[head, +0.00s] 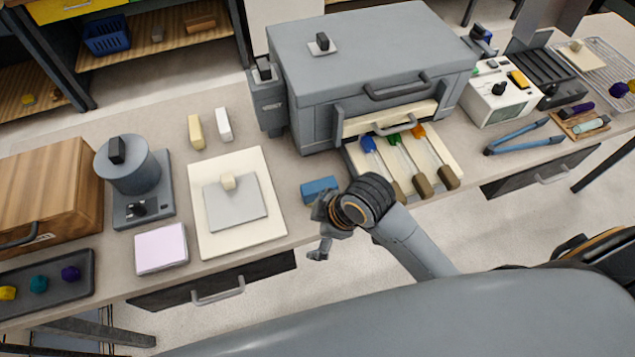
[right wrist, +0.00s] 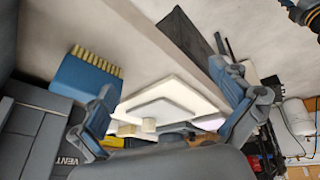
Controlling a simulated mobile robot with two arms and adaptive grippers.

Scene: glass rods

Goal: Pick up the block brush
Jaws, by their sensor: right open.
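The block brush is a blue block (head: 320,189) on the bench, in front of the grey oven-like box, near the bench's front edge. In the right wrist view the brush (right wrist: 84,84) shows its blue body and a row of tan bristles, at the left beside the left finger. My right gripper (head: 322,228) is at the bench's front edge, just in front of the brush. Its fingers are spread apart with nothing between them in the right wrist view (right wrist: 165,85). The brush lies outside the finger gap. My left gripper is not in view.
The grey box (head: 370,60) stands behind the brush, with a cream tray (head: 355,155) of glass rods to its right. A cream board (head: 205,240) with a grey plate lies to the left. A drawer handle (head: 218,292) sticks out below the bench edge.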

